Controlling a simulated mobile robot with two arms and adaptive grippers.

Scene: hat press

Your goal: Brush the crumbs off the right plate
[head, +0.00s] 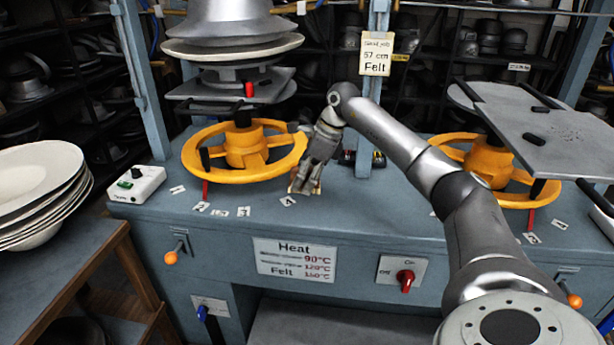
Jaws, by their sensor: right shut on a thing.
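My right gripper (307,183) is low over the blue bench top, just right of the left yellow handwheel. It is shut on a small tan, wooden-looking thing, possibly the brush (293,188), mostly hidden by the fingers. The right plate (565,133) is a flat grey sheet above the right yellow handwheel, well to the right of the gripper. A few dark bar-like pieces lie on or at the edge of this plate. Crumbs are too small to make out. My left gripper is not in view.
The left yellow handwheel (245,147) stands under the left press with its stacked metal forms. The right yellow handwheel (490,160) is below the right plate. A blue post (372,100) with a felt sign stands between them. White dishes (38,185) are stacked at left.

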